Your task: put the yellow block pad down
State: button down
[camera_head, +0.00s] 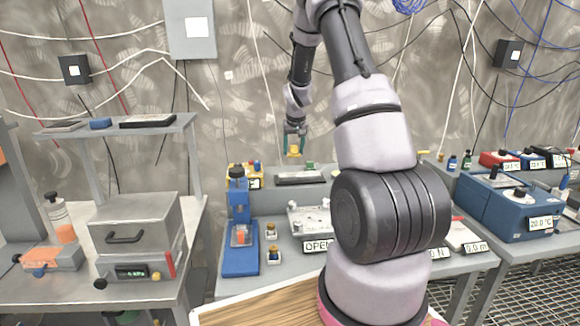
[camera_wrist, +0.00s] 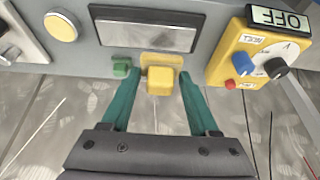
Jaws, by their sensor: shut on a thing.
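My gripper (camera_head: 295,146) is above the back of the middle bench in the head view, with its teal fingers pointing down. It is shut on the yellow block pad (camera_head: 294,154), which shows small below the fingers. In the wrist view the yellow block pad (camera_wrist: 160,82) sits between the fingertips (camera_wrist: 160,74), a block with a wider flat part beyond it. The pad seems held above the bench, but its exact height is hard to tell.
In the head view a blue press (camera_head: 240,225) stands at the front left of the bench (camera_head: 285,262).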

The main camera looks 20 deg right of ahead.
jog(key=w+f, duration=0.1)
jog(key=w, duration=1)
send_over(284, 171)
jog(key=s, duration=0.1)
jog(key=f, duration=0.5)
jog(key=shift+s+a+f, duration=0.1)
jog(key=shift+s+f, duration=0.1)
jog(key=shift+f, duration=2.25)
jog(key=shift+f, duration=0.2)
jog(key=shift+c, duration=0.7)
grip_release()
jog(key=shift+r, duration=0.1)
